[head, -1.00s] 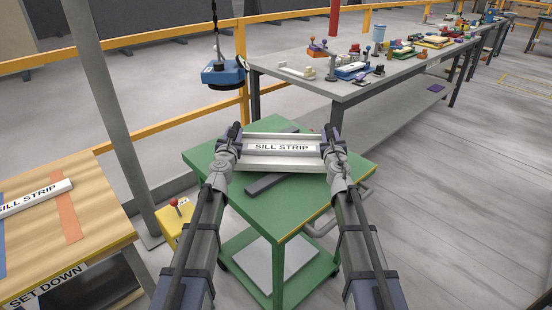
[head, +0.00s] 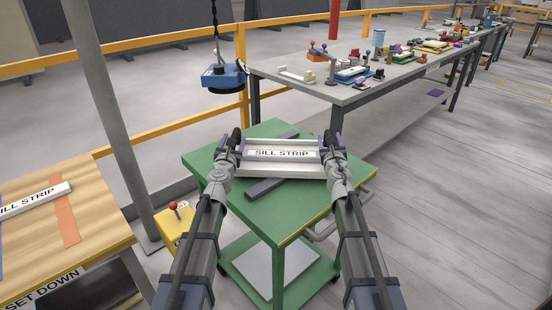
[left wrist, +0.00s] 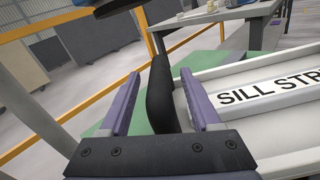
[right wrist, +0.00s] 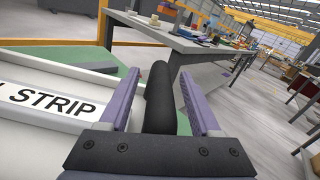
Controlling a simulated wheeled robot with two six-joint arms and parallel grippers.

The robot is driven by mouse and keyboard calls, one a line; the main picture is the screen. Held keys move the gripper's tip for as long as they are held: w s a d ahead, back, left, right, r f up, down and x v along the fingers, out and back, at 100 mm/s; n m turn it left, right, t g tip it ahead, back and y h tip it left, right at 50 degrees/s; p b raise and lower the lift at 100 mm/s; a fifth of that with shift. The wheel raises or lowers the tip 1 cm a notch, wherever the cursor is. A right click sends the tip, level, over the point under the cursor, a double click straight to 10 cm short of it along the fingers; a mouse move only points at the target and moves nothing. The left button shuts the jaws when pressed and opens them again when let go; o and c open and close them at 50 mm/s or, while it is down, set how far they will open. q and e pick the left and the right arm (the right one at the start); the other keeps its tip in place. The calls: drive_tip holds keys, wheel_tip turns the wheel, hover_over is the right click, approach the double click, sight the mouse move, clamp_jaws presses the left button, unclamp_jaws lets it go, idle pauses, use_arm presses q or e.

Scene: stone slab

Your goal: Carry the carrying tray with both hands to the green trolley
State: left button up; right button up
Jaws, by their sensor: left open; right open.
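The pale carrying tray (head: 285,171) is over the top of the green trolley (head: 300,210), apparently resting there, with a white strip labelled SILL STRIP (head: 281,154) in it. A dark bar (head: 268,188) on the trolley top runs under the tray. My left gripper (head: 231,143) is open, its purple fingers on either side of the tray's black left handle (left wrist: 160,92). My right gripper (head: 334,143) is open, its fingers on either side of the black right handle (right wrist: 159,98). Each handle stands between the fingers with gaps beside it.
A wooden table (head: 95,215) with another sill strip (head: 35,199) is at left. A grey workbench (head: 345,92) with many small items stands behind. A blue lifting device (head: 222,75) hangs behind left. A post (head: 110,130) and yellow railing are near. Floor at right is clear.

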use_arm(q)
drive_tip(key=s, duration=1)
drive_tip(key=shift+s+a, duration=0.2)
drive_tip(key=shift+s, duration=0.05)
use_arm(e)
drive_tip(key=shift+s, duration=0.15)
drive_tip(key=s, duration=1.1)
drive_tip(key=shift+s+a, duration=0.2)
drive_tip(key=shift+s, duration=0.15)
